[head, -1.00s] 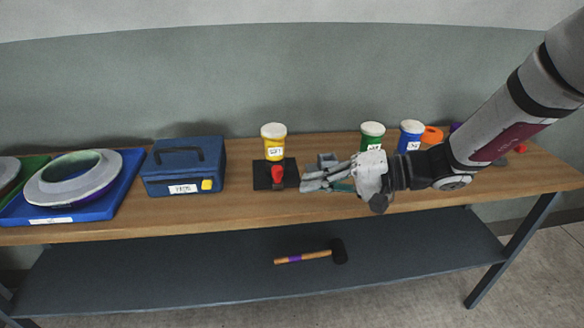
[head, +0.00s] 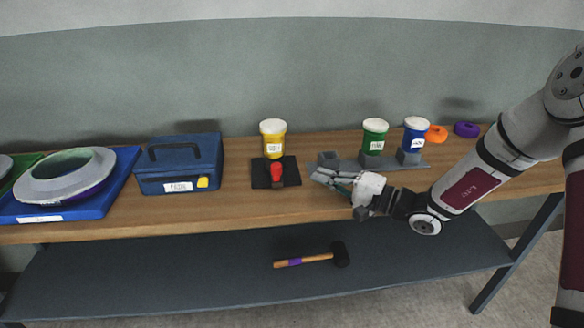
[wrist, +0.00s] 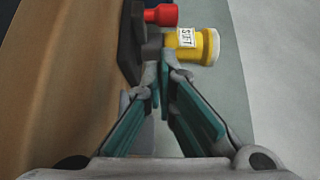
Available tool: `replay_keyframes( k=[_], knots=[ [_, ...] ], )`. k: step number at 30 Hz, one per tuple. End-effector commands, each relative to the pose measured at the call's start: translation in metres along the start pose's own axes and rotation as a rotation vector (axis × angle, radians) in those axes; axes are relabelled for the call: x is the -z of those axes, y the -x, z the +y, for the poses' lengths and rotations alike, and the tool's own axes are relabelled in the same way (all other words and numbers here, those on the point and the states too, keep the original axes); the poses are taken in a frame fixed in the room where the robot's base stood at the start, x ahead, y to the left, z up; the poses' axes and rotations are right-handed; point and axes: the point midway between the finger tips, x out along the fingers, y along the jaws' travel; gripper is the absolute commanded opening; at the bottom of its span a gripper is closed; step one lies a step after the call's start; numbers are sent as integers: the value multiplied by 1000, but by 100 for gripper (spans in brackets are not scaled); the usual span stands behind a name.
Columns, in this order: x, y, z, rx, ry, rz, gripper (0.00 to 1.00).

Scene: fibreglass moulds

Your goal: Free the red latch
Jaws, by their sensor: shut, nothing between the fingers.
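The red latch (head: 276,172) stands on a black base plate (head: 260,178) on the bench, in front of a yellow jar (head: 272,142). In the wrist view the red latch (wrist: 162,15) shows at the top, beside the black plate (wrist: 131,45) and the yellow jar (wrist: 190,46). My gripper (head: 314,170) is just right of the plate, pointing left, apart from the latch. Its fingers (wrist: 162,72) are closed together at the tips with nothing between them. I cannot tell its exact height above the bench.
A blue toolbox (head: 180,164) is left of the plate, then a blue tray (head: 122,184) with a round mould. A grey rack (head: 378,164) with a green jar (head: 374,136) and a blue jar (head: 414,136) is behind my gripper. A mallet (head: 312,257) lies on the lower shelf.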

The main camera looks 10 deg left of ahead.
Motion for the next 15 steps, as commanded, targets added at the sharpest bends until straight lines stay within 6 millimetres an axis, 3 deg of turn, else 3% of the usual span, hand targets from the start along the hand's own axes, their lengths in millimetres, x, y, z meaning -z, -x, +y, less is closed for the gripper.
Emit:
replay_keyframes(
  k=[5, 15],
  knots=[
    [0, -15, 0, 0, 0, -2, 0],
    [-1, -73, 0, 1, 0, -3, 0]
  ],
)
